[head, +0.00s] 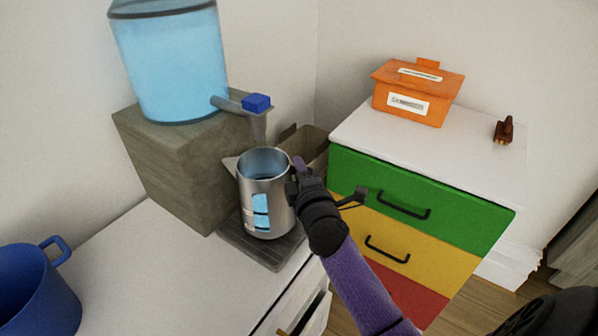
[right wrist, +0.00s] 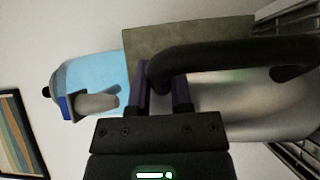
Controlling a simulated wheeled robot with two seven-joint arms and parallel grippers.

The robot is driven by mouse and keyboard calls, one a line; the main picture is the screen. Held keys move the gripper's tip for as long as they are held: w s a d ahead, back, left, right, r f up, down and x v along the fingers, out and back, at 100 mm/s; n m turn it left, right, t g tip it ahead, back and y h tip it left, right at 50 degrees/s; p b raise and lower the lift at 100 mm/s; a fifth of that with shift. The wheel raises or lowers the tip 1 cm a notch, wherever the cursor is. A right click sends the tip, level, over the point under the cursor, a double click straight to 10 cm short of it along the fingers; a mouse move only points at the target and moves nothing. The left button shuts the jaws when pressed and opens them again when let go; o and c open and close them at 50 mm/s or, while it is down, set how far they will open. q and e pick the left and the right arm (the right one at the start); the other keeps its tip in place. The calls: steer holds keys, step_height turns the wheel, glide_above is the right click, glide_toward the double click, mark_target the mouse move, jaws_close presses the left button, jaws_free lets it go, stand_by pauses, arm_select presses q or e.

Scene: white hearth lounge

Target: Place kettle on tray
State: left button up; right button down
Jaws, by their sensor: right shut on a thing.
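The kettle (head: 277,216) is a shiny metal jug with an open top, a blue level window and a black handle. It is upright over the dark slatted tray (head: 236,244), below the dispenser spout; I cannot tell whether its base touches the slats. My right gripper (head: 299,172) is shut on the handle at the kettle's right side. In the right wrist view the purple fingers (right wrist: 161,97) are at the black handle (right wrist: 225,51), with the metal kettle body (right wrist: 235,98) behind. The tray slats (right wrist: 286,24) show at the right edge there. My left gripper is not in view.
A blue water dispenser (head: 172,65) with a blue-topped tap (head: 257,102) stands on a wooden block (head: 180,165). A blue mug (head: 35,290) is at the lower left on the white counter (head: 150,270). A coloured drawer cabinet (head: 440,205) with an orange box (head: 418,92) stands right.

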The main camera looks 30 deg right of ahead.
steer(key=shift+f, duration=0.1)
steer(key=c, duration=0.5)
jaws_free()
steer(key=shift+c, duration=0.2)
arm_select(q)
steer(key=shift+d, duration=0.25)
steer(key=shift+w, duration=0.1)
arm_select(e)
steer(key=shift+r, duration=0.25)
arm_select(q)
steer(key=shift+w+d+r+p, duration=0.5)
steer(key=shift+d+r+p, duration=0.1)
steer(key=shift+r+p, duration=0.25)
arm_select(e)
steer(key=v, duration=1.2)
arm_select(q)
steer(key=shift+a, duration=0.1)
arm_select(e)
steer(key=shift+f, duration=0.1)
